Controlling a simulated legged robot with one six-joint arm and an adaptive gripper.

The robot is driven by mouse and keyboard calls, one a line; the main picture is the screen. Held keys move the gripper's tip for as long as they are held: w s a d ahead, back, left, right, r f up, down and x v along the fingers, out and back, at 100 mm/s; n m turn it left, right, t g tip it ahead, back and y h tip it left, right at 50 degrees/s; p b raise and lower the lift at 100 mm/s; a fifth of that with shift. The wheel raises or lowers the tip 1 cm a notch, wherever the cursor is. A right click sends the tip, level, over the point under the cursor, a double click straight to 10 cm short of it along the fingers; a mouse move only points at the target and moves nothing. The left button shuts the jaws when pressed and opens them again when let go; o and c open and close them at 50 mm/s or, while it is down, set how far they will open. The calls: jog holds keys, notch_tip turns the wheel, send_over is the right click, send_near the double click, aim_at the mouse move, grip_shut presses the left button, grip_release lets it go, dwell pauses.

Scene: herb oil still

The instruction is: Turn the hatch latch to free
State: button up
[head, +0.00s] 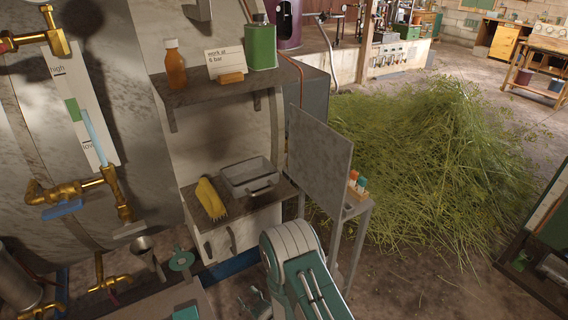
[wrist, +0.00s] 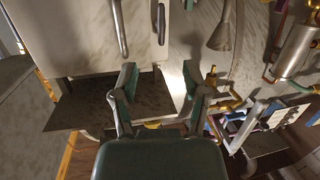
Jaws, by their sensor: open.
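The pale hatch (head: 238,234) is under the lower shelf in the head view and fills the upper left of the wrist view (wrist: 85,35). It looks shut. Two grey metal fittings sit on it: a longer curved handle (wrist: 121,30) and a shorter upright piece near the edge, which looks like the latch (wrist: 161,22). In the head view the latch (head: 208,249) is left of the handle (head: 232,239). My gripper (wrist: 159,76) is open and empty, its fingers spread below the latch in the wrist view, apart from it. Its fingertips are not clear in the head view.
A grey panel (head: 319,143) stands at the right. A cut-herb heap (head: 435,160) covers floor behind.

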jog(key=w+d+r+m+h, duration=0.1)
jog(key=w+d+r+h, duration=0.2)
jog(key=r, duration=0.5)
jog(key=w+d+r+m+h, duration=0.1)
jog(key=w+d+r, duration=0.35)
jog(key=r, duration=0.25)
jog(key=s+d+r+m+g+h, duration=0.1)
jog(key=d+r+h, duration=0.15)
jog(key=r, duration=0.35)
jog(key=d+r+m+h, duration=0.1)
jog(key=d+r, duration=0.3)
jog(key=r, duration=0.2)
jog(key=s+d+r+m+g+h, duration=0.2)
jog(key=s+d+r+m+h, duration=0.1)
jog(key=s+d+r, duration=0.7)
jog(key=s+d+r+m+g, duration=0.1)
jog(key=s+r, duration=0.1)
jog(key=s, duration=0.7)
jog(key=s+d+r+m+g, duration=0.1)
jog(key=s+d+r+g, duration=0.1)
jog(key=s, duration=0.8)
jog(key=shift+r, duration=0.15)
